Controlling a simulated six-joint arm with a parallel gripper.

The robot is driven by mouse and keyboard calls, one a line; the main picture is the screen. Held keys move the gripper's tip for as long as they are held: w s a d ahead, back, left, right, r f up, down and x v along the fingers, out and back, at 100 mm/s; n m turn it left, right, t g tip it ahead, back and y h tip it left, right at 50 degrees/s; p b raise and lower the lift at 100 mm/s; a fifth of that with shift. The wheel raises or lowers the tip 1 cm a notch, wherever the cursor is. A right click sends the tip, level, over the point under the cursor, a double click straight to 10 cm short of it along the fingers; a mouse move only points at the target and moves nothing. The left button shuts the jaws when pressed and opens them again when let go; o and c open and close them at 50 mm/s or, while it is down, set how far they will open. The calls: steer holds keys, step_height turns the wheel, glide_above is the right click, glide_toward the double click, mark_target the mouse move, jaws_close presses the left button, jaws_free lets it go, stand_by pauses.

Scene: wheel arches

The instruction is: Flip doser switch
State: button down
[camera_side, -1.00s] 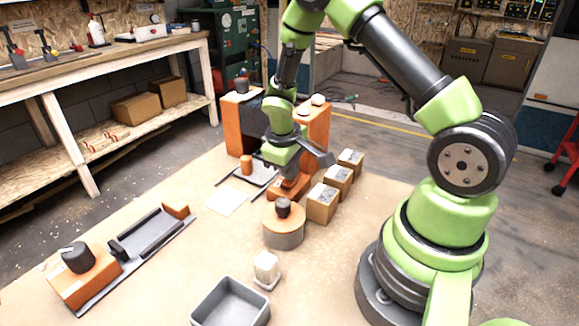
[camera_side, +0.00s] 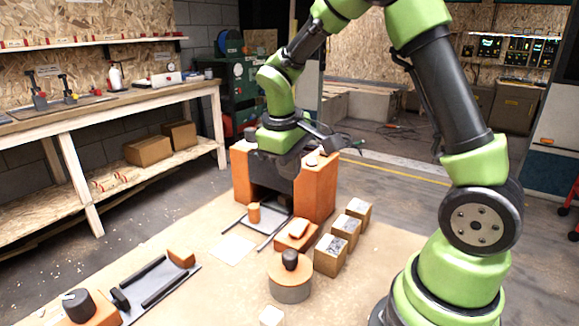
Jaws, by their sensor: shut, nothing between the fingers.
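A small orange box with a pale rocker on top, which looks like the doser switch (camera_side: 298,231), sits on the table in front of the orange and black machine (camera_side: 318,190). The rocker looks tilted, but its exact position is too small to tell. My gripper (camera_side: 284,156) is above and behind the switch box, apart from it, in front of the machine's dark upper part. It is shut and empty. Its dark fingers are hard to make out against the black.
Several pale-topped cardboard blocks (camera_side: 330,255) stand right of the switch box. A round orange-topped canister (camera_side: 290,280) with a black knob stands in front. A small orange cylinder (camera_side: 254,212) stands left on a dark frame. A grey rail fixture (camera_side: 160,284) lies front left.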

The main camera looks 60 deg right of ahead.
mark_target(300, 222)
steer(key=shift+w+d+r, duration=0.1)
steer(key=shift+d+r, duration=0.1)
steer(key=shift+d, duration=0.5)
steer(key=x, duration=1.3)
steer(key=shift+f, duration=0.4)
steer(key=shift+d+f, duration=0.1)
steer(key=shift+f, duration=0.05)
